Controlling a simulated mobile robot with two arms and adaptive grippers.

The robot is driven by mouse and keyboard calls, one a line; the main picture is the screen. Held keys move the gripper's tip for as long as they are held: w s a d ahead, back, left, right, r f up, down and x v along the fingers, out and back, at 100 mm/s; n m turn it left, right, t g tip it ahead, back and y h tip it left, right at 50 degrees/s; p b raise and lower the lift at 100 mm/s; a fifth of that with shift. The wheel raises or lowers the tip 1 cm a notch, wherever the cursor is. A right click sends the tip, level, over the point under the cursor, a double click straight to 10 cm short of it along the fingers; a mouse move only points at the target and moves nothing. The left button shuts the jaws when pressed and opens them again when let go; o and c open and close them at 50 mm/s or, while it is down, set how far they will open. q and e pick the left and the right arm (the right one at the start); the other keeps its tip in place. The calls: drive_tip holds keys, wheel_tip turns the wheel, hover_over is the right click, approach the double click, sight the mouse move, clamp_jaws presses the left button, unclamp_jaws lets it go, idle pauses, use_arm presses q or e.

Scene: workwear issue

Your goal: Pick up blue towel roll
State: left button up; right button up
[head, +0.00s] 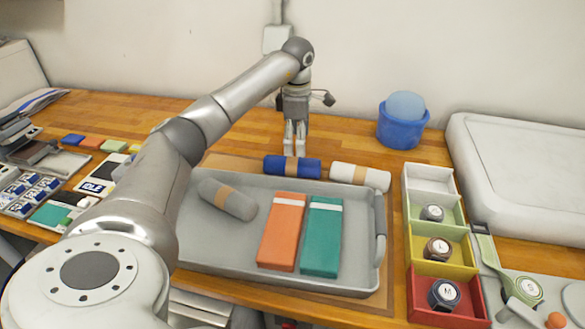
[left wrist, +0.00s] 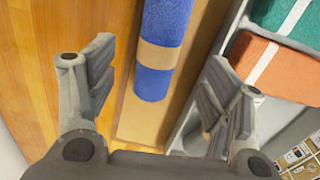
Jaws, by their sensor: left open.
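The blue towel roll (head: 280,166) has a tan band and lies behind the grey tray in the head view. In the left wrist view the blue towel roll (left wrist: 154,85) rests on a tan mat beside the tray wall, its end reaching between the fingers. My left gripper (head: 294,150) points down just over or behind the roll; it is open with nothing held, and I see no contact. My right gripper is not in view.
The grey tray (head: 220,245) holds a grey roll (head: 227,199), an orange pack (head: 282,233) and a green pack (head: 321,238). A white roll (head: 361,176) lies right of the blue one. A blue tub (head: 402,128) stands at back right, near a multicoloured divided box (head: 429,180).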

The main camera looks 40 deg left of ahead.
sight(296, 160)
use_arm(q)
wheel_tip(296, 160, down, 2)
drive_tip(key=shift+a+f, duration=0.1)
drive_tip(key=shift+f, duration=0.15)
drive_tip(key=shift+f+p, duration=0.3)
drive_tip(key=shift+f, duration=0.25)
wheel_tip(296, 160, down, 4)
drive_tip(key=shift+f+p, duration=0.1)
drive_tip(key=shift+p, duration=0.6)
drive_tip(key=shift+w+a+f, duration=0.1)
drive_tip(key=shift+f, duration=0.2)
drive_tip(key=c, duration=1.1)
drive_tip(key=shift+r, duration=0.1)
drive_tip(key=shift+c, duration=0.3)
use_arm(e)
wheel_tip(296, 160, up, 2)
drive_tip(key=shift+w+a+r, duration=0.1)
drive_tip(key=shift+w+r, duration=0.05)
